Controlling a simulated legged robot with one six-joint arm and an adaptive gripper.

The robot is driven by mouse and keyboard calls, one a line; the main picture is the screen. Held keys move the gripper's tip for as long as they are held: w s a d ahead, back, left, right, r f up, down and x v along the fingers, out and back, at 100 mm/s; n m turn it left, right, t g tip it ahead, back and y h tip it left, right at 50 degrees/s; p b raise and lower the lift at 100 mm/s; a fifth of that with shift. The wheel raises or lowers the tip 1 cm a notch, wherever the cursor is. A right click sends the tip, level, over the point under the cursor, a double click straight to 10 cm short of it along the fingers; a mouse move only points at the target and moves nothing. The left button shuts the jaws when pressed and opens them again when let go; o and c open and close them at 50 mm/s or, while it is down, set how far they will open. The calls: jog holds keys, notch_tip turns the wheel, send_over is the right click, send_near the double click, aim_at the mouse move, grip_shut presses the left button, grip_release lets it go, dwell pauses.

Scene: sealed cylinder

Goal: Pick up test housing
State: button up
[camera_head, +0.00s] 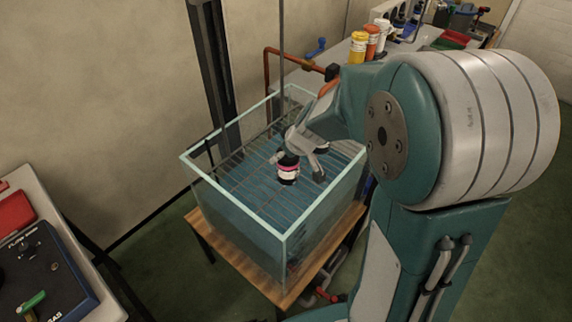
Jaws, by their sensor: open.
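The test housing looks to be the small black cylinder (288,172) with a pink and white band, inside the glass tank (284,244). It appears upright over the wire rack in the tank. My gripper (300,168) reaches down into the tank from the upper right, with its fingers open around or just beside the top of the cylinder. I cannot tell whether the fingers touch it. My arm covers the right rear part of the tank.
The tank has raised glass walls and stands on a wooden table (246,268). A vertical rod (282,60) stands above the tank. Several bottles (372,40) are on the bench behind. A panel with a green lever (32,302) is at the lower left.

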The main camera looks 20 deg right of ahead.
jog(key=shift+d, duration=0.3)
jog(key=shift+c, duration=0.3)
jog(key=shift+d, duration=0.15)
jog(key=c, duration=1)
jog(key=shift+a, duration=0.25)
